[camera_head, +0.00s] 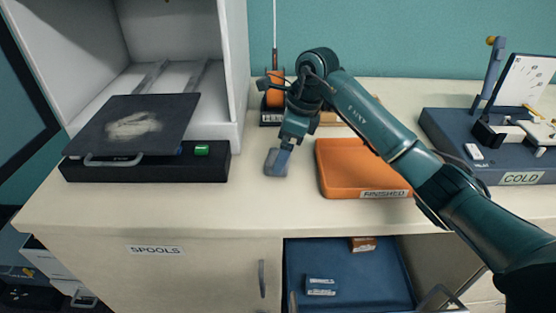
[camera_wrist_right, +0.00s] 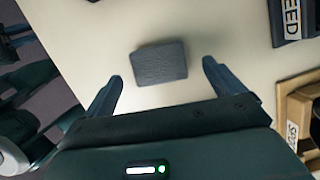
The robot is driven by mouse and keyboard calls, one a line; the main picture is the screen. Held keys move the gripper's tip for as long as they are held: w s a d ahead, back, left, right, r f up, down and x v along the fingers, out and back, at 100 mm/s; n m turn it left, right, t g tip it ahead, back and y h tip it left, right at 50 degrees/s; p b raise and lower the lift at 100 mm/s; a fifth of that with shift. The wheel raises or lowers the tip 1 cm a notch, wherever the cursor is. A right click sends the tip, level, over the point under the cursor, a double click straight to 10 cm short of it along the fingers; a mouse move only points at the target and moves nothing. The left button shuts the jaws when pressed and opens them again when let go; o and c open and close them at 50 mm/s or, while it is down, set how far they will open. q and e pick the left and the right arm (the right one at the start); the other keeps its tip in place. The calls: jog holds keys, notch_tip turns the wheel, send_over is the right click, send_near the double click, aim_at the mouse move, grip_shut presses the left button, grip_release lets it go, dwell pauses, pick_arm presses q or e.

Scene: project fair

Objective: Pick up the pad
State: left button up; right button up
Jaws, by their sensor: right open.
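The pad is a small dark grey rounded block (camera_wrist_right: 158,62) on the pale worktop. In the head view the pad (camera_head: 275,163) lies between the black device and the orange tray. My right gripper (camera_wrist_right: 163,82) is open, with one finger to each side of the pad in the wrist view and the pad a little beyond them. In the head view the right gripper (camera_head: 286,146) hangs above the pad and partly hides it. I cannot tell whether it touches. My left gripper is in neither view.
An orange tray labelled FINISHED (camera_head: 345,178) stands right of the pad. A black base with a dark scuffed plate (camera_head: 112,108) stands left, before a white cabinet. A blue device labelled COLD (camera_head: 455,140) is at right. An open blue drawer (camera_head: 340,265) is below the worktop edge.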

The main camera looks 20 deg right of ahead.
jog(key=shift+x, duration=1.35)
jog(key=shift+c, duration=0.4)
jog(key=c, duration=1)
jog(key=shift+o, duration=0.2)
notch_tip(320, 180, up, 10)
jog(key=o, duration=0.4)
jog(key=c, duration=0.3)
